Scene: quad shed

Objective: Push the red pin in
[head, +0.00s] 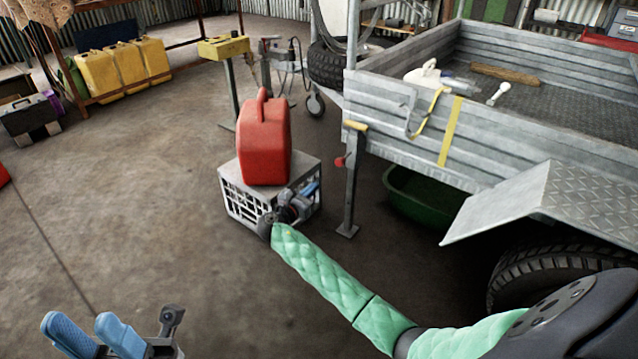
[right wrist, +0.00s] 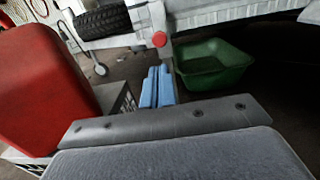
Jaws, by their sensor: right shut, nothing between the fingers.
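The red pin (head: 340,162) is a round red knob on the left side of the trailer's upright grey leg (head: 351,190). In the right wrist view the red pin (right wrist: 159,39) faces me, just above and beyond the fingertips. My right gripper (head: 312,187) is shut and empty, with blue fingers together, over the crate's right edge and left of the leg. Its fingertips (right wrist: 159,72) are apart from the pin, pointing toward the leg below it. My left gripper (head: 82,322) is open and empty at the bottom left, over bare floor.
A red jerrycan (head: 264,140) stands on a grey crate (head: 238,196), close left of my right gripper. The trailer bed (head: 540,100) and its wheel guard (head: 500,205) are to the right. A green tub (head: 410,195) sits under the trailer.

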